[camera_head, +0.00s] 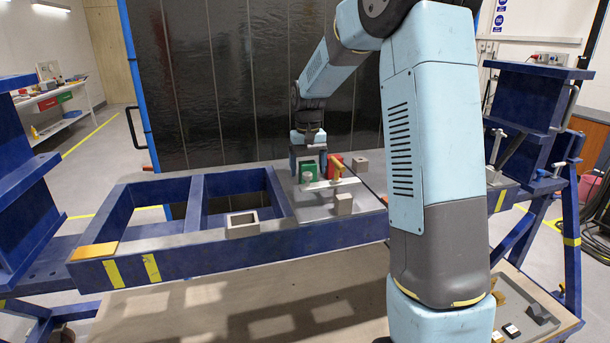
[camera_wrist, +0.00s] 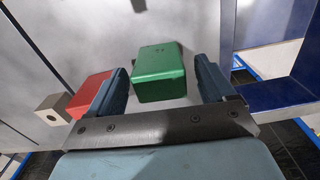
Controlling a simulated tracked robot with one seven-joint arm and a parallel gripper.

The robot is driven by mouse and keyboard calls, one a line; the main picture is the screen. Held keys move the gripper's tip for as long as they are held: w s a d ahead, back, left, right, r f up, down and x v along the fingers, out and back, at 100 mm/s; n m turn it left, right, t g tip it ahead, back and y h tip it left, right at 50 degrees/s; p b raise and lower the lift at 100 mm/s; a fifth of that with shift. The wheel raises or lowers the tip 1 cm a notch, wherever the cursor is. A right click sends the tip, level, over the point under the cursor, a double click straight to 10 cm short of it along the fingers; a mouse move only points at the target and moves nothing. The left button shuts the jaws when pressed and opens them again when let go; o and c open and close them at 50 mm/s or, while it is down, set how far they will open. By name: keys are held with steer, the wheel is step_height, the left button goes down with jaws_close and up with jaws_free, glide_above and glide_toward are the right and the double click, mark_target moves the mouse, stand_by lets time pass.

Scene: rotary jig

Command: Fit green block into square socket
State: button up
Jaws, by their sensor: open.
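The green block (camera_head: 307,172) stands on the grey plate of the blue frame, below my gripper (camera_head: 309,158). In the wrist view the green block (camera_wrist: 160,75) lies between the two fingers of my gripper (camera_wrist: 160,68). The fingers are open, with a visible gap on each side of the block, and the block is not held. A square hollow holder (camera_head: 242,226), which looks like the square socket, sits on the front beam of the blue frame, left of and nearer than the block. It does not show in the wrist view.
The blue frame (camera_head: 195,200) has open gaps left of the plate.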

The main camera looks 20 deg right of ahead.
steer(key=c, duration=1.3)
